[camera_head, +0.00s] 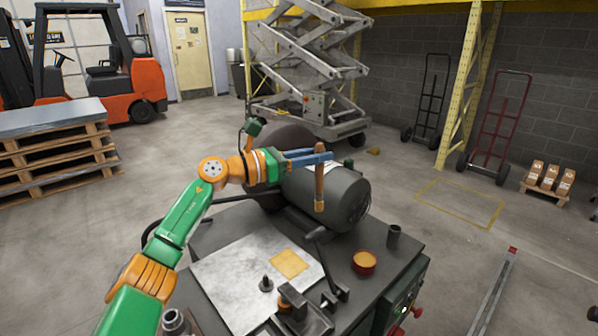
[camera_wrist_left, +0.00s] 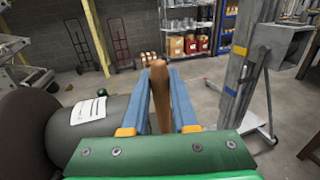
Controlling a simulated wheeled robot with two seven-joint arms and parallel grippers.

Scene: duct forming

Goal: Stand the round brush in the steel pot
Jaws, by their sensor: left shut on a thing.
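My left gripper (camera_head: 318,157) is shut on the round brush (camera_head: 320,190), a brown wooden-looking stick held upright in front of the grey motor. The wrist view shows the brush (camera_wrist_left: 160,98) between the two blue fingers; its bristles cannot be made out. A small dark cylindrical pot (camera_head: 393,236), perhaps the steel pot, stands at the right edge of the machine top, below and to the right of the brush and apart from it. Another grey round vessel (camera_head: 175,320) is partly cut off at the bottom left. My right gripper is not in view.
An orange-topped round tin (camera_head: 364,262), a yellow square (camera_head: 289,263) on a pale metal sheet (camera_head: 225,270), and dark clamp-like parts (camera_head: 305,312) occupy the top. Above the small pot is free room.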

